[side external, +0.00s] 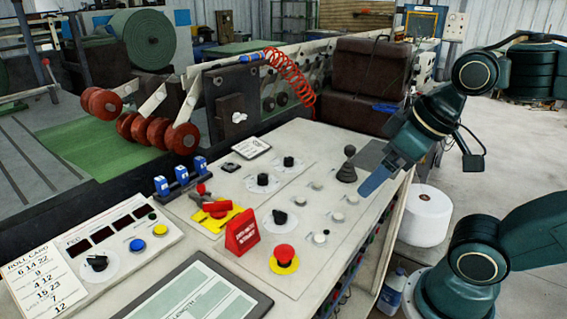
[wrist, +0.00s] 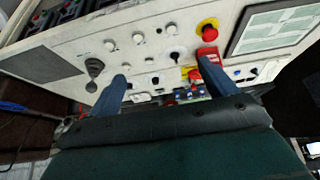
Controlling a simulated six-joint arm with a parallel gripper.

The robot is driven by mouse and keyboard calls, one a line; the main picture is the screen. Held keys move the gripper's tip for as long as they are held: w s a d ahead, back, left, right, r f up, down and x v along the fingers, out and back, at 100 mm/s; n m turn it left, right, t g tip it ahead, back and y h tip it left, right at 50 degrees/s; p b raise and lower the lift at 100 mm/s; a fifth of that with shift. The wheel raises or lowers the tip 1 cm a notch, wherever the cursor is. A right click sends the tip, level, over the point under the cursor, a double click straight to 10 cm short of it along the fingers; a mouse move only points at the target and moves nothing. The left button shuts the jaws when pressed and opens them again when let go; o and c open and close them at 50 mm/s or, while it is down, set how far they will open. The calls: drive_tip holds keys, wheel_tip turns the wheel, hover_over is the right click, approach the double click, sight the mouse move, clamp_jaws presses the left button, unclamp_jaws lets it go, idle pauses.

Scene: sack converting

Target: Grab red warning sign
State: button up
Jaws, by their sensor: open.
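The red warning sign (side external: 242,233) is a small folded stand with white lettering.
The emergency stop (side external: 284,259) sits close to the sign's right. A red handle on a yellow plate (side external: 215,213) lies to its left. A black joystick (side external: 348,165) rises near my gripper. A tablet-like screen (side external: 195,295) lies in front. Several knobs and buttons dot the panel.

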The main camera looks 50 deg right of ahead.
drive_tip(key=shift+w, duration=0.1)
drive_tip(key=g, duration=0.6)
hover_over(241, 229)
drive_tip(key=f, duration=0.1)
drive_tip(key=shift+w+d+f+m, duration=0.15)
drive_tip(key=shift+w+d+m, duration=0.2)
drive_tip(key=shift+w, duration=0.1)
drive_tip(key=shift+f, duration=4.35)
drive_tip(key=shift+f, duration=0.1)
drive_tip(key=shift+d+f, duration=0.15)
drive_tip(key=shift+f, duration=2.3)
